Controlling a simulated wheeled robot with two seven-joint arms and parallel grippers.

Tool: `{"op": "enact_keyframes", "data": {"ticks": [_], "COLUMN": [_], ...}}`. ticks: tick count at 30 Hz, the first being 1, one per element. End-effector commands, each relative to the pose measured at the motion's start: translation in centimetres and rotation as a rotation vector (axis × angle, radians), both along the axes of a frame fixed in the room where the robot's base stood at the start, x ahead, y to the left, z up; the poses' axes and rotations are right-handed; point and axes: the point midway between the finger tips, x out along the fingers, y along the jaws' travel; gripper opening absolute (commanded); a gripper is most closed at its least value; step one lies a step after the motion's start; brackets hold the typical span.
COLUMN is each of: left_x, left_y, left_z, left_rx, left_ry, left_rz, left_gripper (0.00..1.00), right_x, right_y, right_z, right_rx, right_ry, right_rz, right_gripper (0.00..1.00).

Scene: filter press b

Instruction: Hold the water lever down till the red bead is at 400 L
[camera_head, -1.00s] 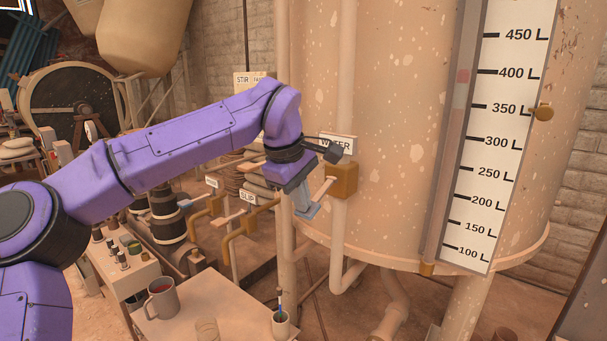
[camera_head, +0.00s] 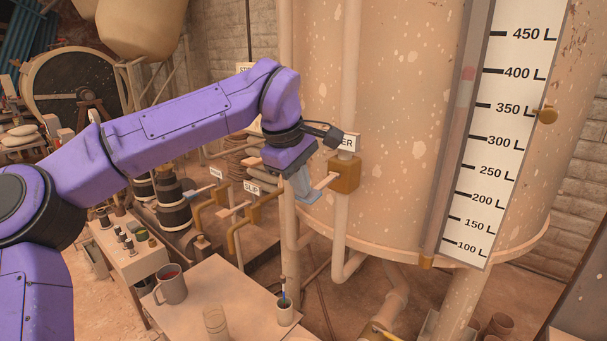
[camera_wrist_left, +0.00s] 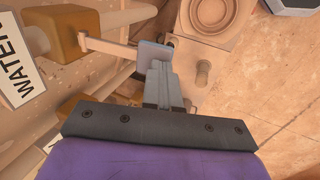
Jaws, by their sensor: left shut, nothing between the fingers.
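The water lever (camera_head: 326,181) sticks out to the left from its brass-coloured valve box (camera_head: 345,174), below the WATER sign (camera_head: 347,142). It slopes slightly down, and its flat blue-grey end plate (camera_wrist_left: 154,50) shows in the left wrist view. My left gripper (camera_head: 307,197) is shut and empty at the lever's outer end. In the wrist view its fingertips (camera_wrist_left: 157,66) overlap the plate; I cannot tell if they press on it. My right gripper is out of view.
The big spotted tank (camera_head: 400,120) fills the right behind the lever. Two similar valves with levers, one marked SLIP (camera_head: 252,188), stand to the left. Below is a table (camera_head: 245,305) with a mug (camera_head: 171,284) and a cup with a brush (camera_head: 285,312).

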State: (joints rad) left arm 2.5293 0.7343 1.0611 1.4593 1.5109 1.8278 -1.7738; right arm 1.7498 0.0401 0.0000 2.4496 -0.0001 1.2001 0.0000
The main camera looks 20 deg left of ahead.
Motion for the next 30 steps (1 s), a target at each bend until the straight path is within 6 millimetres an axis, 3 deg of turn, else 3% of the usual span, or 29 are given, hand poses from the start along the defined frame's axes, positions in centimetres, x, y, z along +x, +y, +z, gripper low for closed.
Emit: {"op": "enact_keyframes", "data": {"ticks": [1, 6, 12, 18, 30], "left_x": [-0.5, -2.1, -3.5, -4.0, -4.0], "left_y": [0.1, 0.3, 0.7, 0.8, 0.8], "left_z": [1.6, 5.3, 8.6, 9.6, 9.5], "left_rx": [0.0, -0.001, 0.0, -0.001, -0.001], "left_ry": [-0.003, -0.006, -0.004, -0.002, -0.002], "left_rz": [0.001, -0.002, -0.002, -0.004, -0.004], "left_gripper": [0.0, 0.0, 0.0, 0.0, 0.0], "right_x": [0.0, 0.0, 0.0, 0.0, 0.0], "right_y": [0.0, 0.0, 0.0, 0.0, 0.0], "right_z": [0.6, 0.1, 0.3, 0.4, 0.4], "right_rx": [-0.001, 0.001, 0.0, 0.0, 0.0], "right_ry": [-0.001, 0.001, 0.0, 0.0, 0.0], "right_rz": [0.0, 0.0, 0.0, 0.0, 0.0], "right_gripper": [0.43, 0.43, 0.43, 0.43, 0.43]}}
